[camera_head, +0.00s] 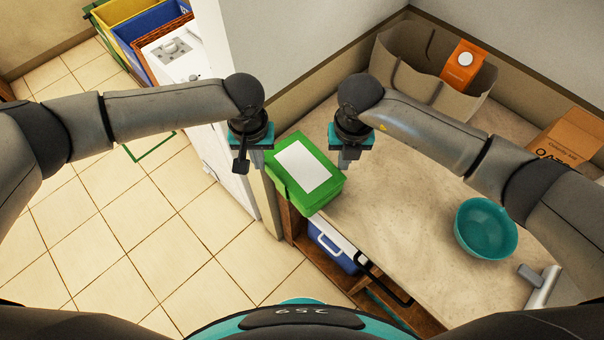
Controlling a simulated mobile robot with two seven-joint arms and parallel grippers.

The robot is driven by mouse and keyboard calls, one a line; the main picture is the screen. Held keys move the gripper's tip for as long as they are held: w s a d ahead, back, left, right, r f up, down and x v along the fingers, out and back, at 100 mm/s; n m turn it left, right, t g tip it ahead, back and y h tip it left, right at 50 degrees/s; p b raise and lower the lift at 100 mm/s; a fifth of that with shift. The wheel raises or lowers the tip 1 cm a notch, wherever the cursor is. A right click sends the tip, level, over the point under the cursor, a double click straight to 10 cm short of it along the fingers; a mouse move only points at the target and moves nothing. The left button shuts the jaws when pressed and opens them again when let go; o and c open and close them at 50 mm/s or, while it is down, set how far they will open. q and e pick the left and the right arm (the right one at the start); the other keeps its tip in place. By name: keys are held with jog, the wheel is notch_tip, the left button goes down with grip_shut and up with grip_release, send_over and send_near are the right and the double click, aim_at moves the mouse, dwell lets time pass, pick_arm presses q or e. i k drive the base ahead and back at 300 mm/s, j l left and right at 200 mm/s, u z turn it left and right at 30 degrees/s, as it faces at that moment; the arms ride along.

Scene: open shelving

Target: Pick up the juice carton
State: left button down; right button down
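The juice carton is an orange carton with a white round cap (463,66). It stands tilted inside an open grey-beige bag (405,75) at the back of the counter, its lower part hidden by the bag's front wall. My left gripper (241,164) hangs at the counter's left edge, left of the green box and far from the carton. My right gripper (347,158) points down over the counter, in front of the bag and to the left of the carton. Nothing is visible in either gripper. I cannot tell how far apart the fingers of either one are.
A green box with a white label (304,168) lies between my grippers at the counter's left end. The middle of the counter (395,225) is clear. A blue cooler (333,247) sits below.

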aim_at(462, 66)
jog(key=z, duration=0.35)
jog(key=l+z, duration=0.15)
jog(key=z, duration=0.2)
jog(key=i+z, duration=0.1)
jog(key=z, duration=0.2)
